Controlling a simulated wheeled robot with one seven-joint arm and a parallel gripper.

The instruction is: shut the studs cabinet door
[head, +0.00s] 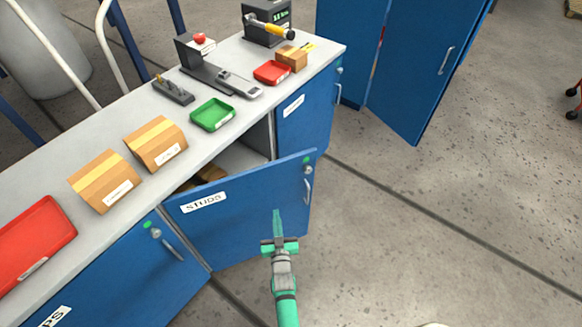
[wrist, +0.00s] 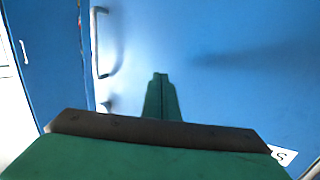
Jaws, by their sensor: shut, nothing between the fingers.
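The studs cabinet door (head: 240,213) is blue with a white "STUDS" label (head: 203,202) and stands partly open, swung out from the bench. Its hinge side is at the left and its free edge, with a metal handle (head: 308,190), is at the right. My gripper (head: 277,222) is shut and empty, in front of the door's outer face, left of the handle. In the wrist view the fingers (wrist: 161,82) point at the blue door face (wrist: 220,60), with the handle (wrist: 97,40) at upper left. I cannot tell whether the fingertips touch the door.
The grey bench top (head: 95,153) holds cardboard boxes (head: 155,142), a green tray (head: 212,114) and red trays (head: 35,240). A closed blue cabinet door (head: 305,105) is beyond the opening. A tall blue cabinet (head: 410,60) stands at the back.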

